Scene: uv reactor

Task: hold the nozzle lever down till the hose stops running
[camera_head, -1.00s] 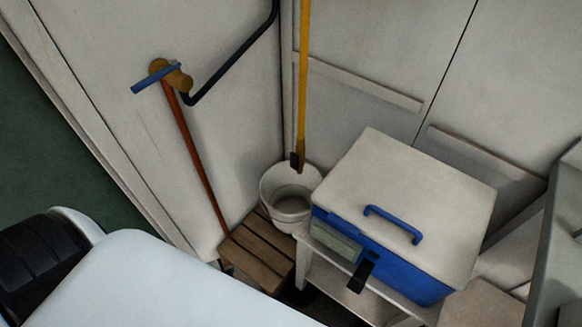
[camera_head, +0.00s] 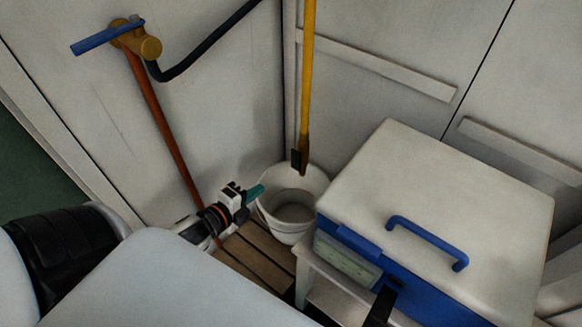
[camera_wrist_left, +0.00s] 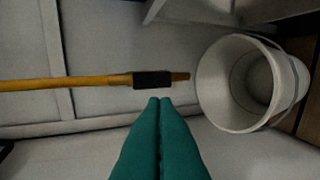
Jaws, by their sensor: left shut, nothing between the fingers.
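A yellow hose (camera_head: 308,70) hangs straight down in the corner, its brass-coloured nozzle end (camera_head: 303,165) just above the white bucket (camera_head: 290,232). A small black part (camera_head: 295,159), perhaps the lever, sits at the side of the nozzle. My left gripper (camera_head: 258,190) is shut and empty at the bucket's left rim, below and left of the nozzle. In the left wrist view its teal fingertips (camera_wrist_left: 160,101) point toward the black part (camera_wrist_left: 153,79), apart from it in the picture. The bucket (camera_wrist_left: 215,90) lies to the right there. I cannot make out any water.
A blue-handled tap (camera_head: 105,37) with a red pipe (camera_head: 160,120) and dark hose (camera_head: 215,48) is on the left wall. A wooden slatted stand (camera_head: 262,250) is below the bucket. A white-lidded blue box (camera_head: 440,190) stands close on the right.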

